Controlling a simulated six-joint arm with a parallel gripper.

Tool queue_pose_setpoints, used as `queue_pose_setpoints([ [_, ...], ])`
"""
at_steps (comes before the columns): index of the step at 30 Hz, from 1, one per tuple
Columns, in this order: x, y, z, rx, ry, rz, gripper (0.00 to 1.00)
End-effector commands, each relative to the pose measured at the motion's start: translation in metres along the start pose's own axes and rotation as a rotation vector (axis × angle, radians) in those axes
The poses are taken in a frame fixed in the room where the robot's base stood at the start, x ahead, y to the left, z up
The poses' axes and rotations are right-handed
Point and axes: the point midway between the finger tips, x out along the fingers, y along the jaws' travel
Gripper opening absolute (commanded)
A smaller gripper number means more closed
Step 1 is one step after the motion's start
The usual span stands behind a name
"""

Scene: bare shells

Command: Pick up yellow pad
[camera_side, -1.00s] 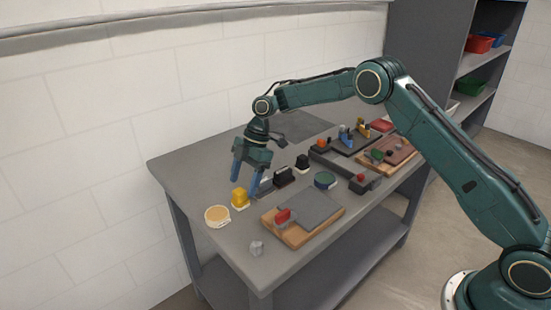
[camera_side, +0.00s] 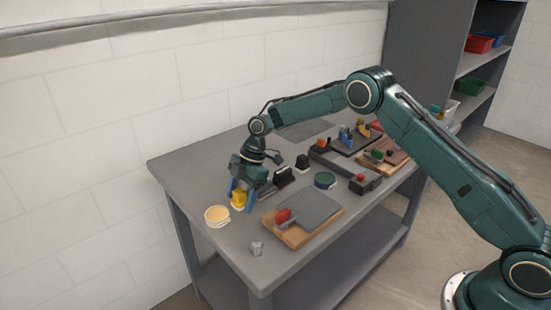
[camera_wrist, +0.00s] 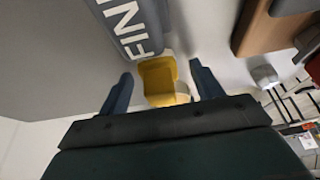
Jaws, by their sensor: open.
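The yellow pad (camera_side: 238,199) is a small yellow block with a pale base, sitting on the grey table near its left end. My gripper (camera_side: 241,196) is down over it with its blue fingers on either side. In the wrist view the yellow pad (camera_wrist: 157,76) lies between the two open fingers, with a gap visible on each side. The fingers are not seen pressing on it.
A round tan disc (camera_side: 217,216) lies just left of the pad. Black-handled blocks (camera_side: 283,177) stand close behind on the right. A wooden board (camera_side: 291,237) with a grey sheet and red piece lies to the right. A small grey piece (camera_side: 256,248) sits near the front edge.

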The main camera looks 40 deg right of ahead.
Motion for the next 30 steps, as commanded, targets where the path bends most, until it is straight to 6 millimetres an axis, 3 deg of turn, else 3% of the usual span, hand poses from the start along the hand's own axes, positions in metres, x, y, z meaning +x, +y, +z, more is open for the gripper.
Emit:
queue_pose_setpoints([
  [1, 0.0, 0.0, 0.0, 0.0, 0.0, 0.0, 0.64],
  [8, 0.0, 0.0, 0.0, 0.0, 0.0, 0.0, 0.18],
  [20, -0.004, 0.001, -0.002, 0.0, 0.0, 0.002, 0.17],
  [30, -0.04, 0.001, -0.016, -0.002, 0.001, 0.003, 0.17],
])
